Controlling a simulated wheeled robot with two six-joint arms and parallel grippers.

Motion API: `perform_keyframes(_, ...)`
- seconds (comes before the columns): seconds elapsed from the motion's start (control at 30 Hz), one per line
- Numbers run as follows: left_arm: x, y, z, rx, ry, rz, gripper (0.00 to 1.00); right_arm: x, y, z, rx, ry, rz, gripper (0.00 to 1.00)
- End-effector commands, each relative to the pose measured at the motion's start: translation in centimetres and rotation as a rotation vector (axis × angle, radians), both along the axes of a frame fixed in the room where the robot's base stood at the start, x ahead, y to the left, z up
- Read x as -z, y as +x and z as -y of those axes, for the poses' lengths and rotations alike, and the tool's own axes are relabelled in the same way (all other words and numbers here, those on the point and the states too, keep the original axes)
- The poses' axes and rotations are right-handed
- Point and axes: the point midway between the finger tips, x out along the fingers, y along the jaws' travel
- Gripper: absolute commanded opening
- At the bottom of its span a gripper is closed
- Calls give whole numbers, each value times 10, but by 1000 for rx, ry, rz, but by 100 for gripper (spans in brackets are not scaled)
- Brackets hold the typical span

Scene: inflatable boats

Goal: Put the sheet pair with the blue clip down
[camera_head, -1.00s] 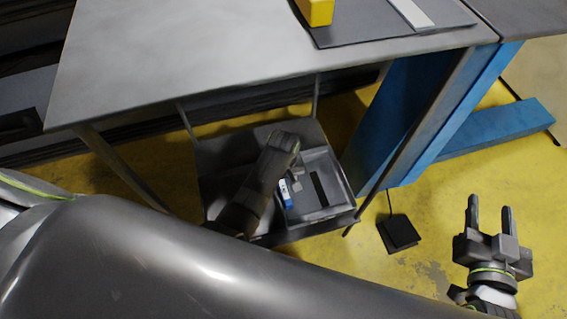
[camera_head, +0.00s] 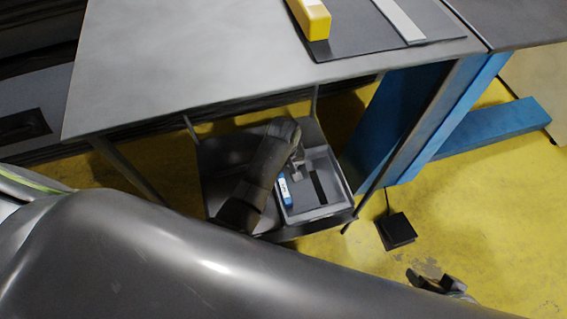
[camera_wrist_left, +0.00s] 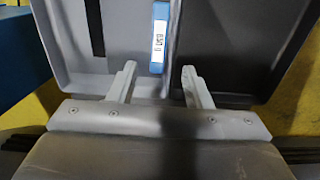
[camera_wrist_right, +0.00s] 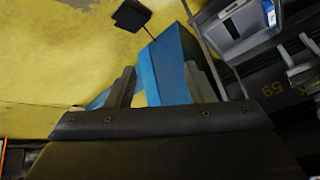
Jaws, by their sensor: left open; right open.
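A blue piece with a white printed label (camera_head: 285,192) lies along the left side of a light grey tray (camera_head: 347,187) on the low shelf. It also shows in the left wrist view (camera_wrist_left: 158,40). I cannot tell whether it is the clip, and I make out no clear sheet pair. My left gripper (camera_head: 295,172) is over the tray. In the left wrist view its fingers (camera_wrist_left: 160,86) are apart and empty, with the blue piece just beyond the gap. My right gripper (camera_head: 440,282) is low at the right, partly hidden by my arm. Its fingers (camera_wrist_right: 160,88) are apart and empty.
A grey tabletop (camera_head: 200,60) overhangs the low shelf. A yellow block (camera_head: 311,18) and a pale strip (camera_head: 400,20) lie on a dark mat (camera_head: 350,42). A blue leg (camera_head: 395,150) stands right of the shelf. A black pedal (camera_head: 396,231) is on the yellow floor.

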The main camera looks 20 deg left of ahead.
Motion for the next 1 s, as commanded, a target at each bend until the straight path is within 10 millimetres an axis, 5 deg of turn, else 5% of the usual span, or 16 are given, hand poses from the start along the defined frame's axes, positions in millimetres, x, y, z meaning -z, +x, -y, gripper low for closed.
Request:
perform_keyframes(0.23,-28,0,0,0,0,1,45,16,-21,-2,-5,13,-141,48)
perform_keyframes(1.0,-29,0,0,0,0,0,45,19,-23,-2,-6,15,-153,48)
